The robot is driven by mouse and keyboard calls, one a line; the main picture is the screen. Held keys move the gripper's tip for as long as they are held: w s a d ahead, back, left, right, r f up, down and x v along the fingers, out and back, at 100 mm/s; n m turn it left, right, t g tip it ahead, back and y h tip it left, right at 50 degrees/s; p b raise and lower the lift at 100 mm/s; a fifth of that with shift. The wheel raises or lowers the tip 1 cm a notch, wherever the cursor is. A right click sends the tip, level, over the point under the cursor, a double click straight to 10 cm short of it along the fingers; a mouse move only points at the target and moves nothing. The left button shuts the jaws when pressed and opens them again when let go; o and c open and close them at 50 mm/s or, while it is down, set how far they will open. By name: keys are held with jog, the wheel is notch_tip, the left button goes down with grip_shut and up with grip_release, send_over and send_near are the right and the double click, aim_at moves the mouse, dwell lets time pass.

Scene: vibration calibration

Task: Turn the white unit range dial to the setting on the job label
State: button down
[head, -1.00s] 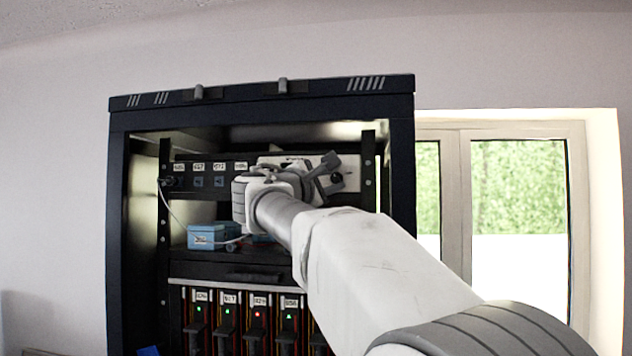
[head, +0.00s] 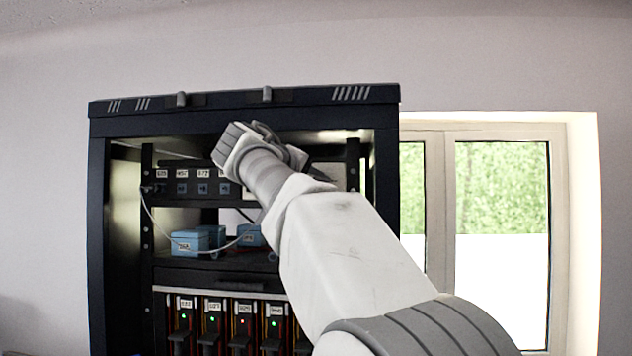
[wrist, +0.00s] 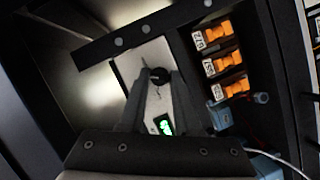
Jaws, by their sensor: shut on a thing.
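The white unit (wrist: 133,67) shows as a pale panel in the wrist view, with a green lit display (wrist: 163,125) low on it. Its dark round range dial (wrist: 158,77) sits between the fingertips of my gripper (wrist: 159,84), which is shut on it. The dial's pointer and scale are too small to read. In the head view the white unit (head: 331,174) is at the upper right of the rack, mostly behind my wrist, and the dial is hidden. I cannot make out which label is the job label.
A black rack (head: 245,124) frames the unit closely. Orange switches (wrist: 221,65) with number tags sit beside it in the wrist view. Blue boxes (head: 189,243) stand on the shelf below, and a thin white cable (head: 152,213) hangs at the left. A window (head: 500,190) is right.

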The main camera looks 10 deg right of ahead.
jog(key=m+y, duration=0.1)
jog(key=m, duration=0.1)
jog(key=m+y, duration=0.1)
jog(key=m, duration=0.1)
jog(key=shift+d+r+y+p, duration=0.1)
jog(key=shift+d+y+p, duration=0.05)
jog(key=shift+y+p, duration=0.25)
jog(key=shift+m, duration=0.3)
jog(key=c, duration=0.6)
grip_release()
jog(key=b+v, duration=0.1)
jog(key=v, duration=1.6)
jog(key=shift+s+r+b, duration=0.2)
jog(key=shift+b, duration=0.15)
